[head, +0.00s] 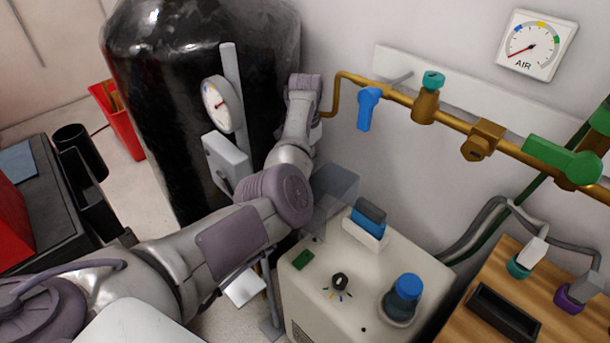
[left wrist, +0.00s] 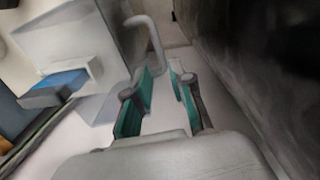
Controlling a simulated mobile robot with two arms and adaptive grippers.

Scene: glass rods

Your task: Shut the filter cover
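The filter cover (head: 337,187) is a clear, see-through flap standing raised at the back left of the beige machine (head: 385,268). The blue filter (head: 370,213) sits uncovered in a white holder in front of it. In the head view my arm hides the left gripper. My right gripper is out of view.
A black tank (head: 180,110) with a gauge (head: 218,104) stands close behind my left arm. A brass pipe (head: 450,118) with valves runs along the wall. The machine top has a black knob (head: 340,281) and blue button (head: 407,288). A wooden unit (head: 490,270) stands at right.

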